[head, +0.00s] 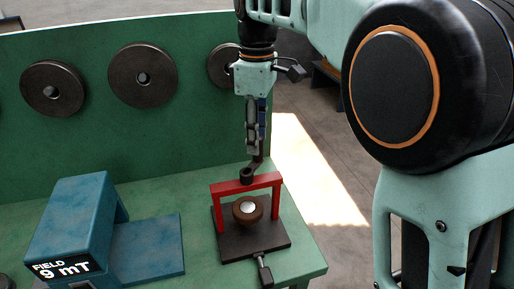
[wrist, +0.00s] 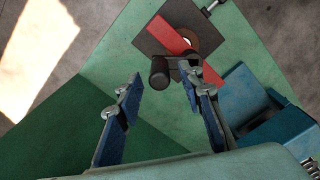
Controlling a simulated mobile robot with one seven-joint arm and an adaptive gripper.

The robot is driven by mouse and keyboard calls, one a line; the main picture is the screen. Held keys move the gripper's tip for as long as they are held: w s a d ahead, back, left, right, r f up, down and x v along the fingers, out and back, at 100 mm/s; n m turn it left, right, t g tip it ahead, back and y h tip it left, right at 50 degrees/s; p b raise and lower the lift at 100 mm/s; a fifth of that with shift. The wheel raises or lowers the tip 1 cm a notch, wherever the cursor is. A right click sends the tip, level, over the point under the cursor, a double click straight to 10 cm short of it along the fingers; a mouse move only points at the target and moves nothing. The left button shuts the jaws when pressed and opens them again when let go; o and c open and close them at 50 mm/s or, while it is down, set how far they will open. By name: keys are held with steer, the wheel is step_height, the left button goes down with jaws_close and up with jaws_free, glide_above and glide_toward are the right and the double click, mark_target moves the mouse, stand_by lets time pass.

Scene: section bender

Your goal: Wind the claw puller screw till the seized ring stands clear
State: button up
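The puller's red frame (head: 250,184) stands over a dark square base plate (head: 268,240); its red bar also shows in the wrist view (wrist: 174,36). The brown ring (head: 240,215), with a pale round centre, sits under the bar. A dark knob-like screw top (head: 246,175) stands above the bar; in the wrist view a dark cylinder (wrist: 158,72) lies between my fingertips. My gripper (wrist: 163,78) points down over it, fingers spread. The right fingertip is close to the dark parts beside the cylinder; I cannot tell whether it touches. The screw thread is hidden.
A blue machine (head: 80,225) reading "FIELD 9 mT" stands left on the green bench (head: 205,275). A dark handle (head: 264,270) juts from the base plate's front. Dark discs (head: 142,75) hang on the green back panel. Bench edge lies close on the right.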

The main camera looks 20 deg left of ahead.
steer(key=shift+f, duration=1.4)
steer(key=shift+c, duration=0.4)
jaws_close()
